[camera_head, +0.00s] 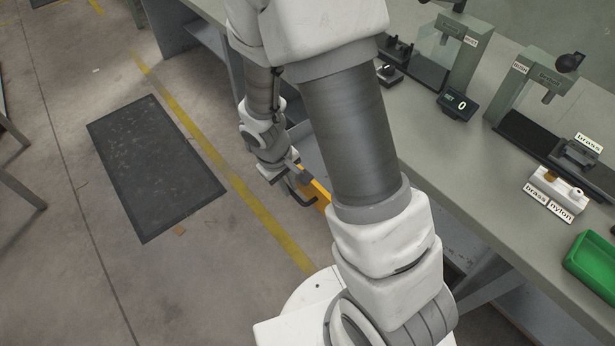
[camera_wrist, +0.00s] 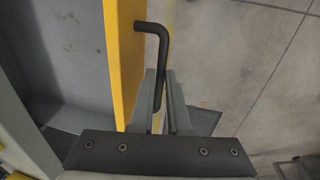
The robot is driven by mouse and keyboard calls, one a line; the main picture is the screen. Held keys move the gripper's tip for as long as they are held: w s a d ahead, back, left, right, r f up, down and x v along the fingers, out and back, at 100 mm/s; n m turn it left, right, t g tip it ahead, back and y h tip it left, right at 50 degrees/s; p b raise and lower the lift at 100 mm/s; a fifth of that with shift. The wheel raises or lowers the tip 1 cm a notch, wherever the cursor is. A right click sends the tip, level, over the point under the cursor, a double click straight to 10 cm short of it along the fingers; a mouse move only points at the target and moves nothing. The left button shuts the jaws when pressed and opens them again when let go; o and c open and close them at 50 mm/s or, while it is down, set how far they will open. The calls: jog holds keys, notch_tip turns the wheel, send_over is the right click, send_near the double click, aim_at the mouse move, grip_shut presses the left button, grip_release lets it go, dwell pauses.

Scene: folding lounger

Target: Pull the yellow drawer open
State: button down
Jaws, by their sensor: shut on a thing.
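The yellow drawer front (camera_wrist: 124,50) stands upright in the wrist view, with a grey hollow drawer interior (camera_wrist: 60,60) visible behind it on the left. The drawer stands open. A bent black handle (camera_wrist: 153,28) sticks out from the front's right side. My gripper (camera_wrist: 161,85) is shut on this handle, one finger on each side of its bar. In the head view the yellow front (camera_head: 317,192) shows partly beside my gripper (camera_head: 287,178), with the handle (camera_head: 301,198) below. My arm hides much of the drawer.
A grey-green bench (camera_head: 420,125) runs along the right, carrying test stands, a small display (camera_head: 457,103), labelled blocks (camera_head: 556,192) and a green tray (camera_head: 597,262). A dark mat (camera_head: 157,165) and a yellow line (camera_head: 225,172) lie on the floor at left, which is mostly free.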

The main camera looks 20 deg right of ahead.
jog(key=a, duration=0.1)
jog(key=s+a, duration=0.1)
jog(key=a, duration=0.1)
jog(key=shift+s+a+b, duration=0.1)
jog(key=shift+a+b, duration=0.1)
jog(key=shift+b, duration=0.15)
jog(key=c, duration=0.9)
grip_release()
jog(key=shift+r, duration=0.1)
jog(key=a+r+p, duration=0.1)
jog(key=r, duration=0.4)
jog(key=a+r+p, duration=0.1)
jog(key=r+p, duration=0.1)
jog(key=r, duration=0.4)
jog(key=s+a+r+p, duration=0.1)
jog(key=r, duration=0.5)
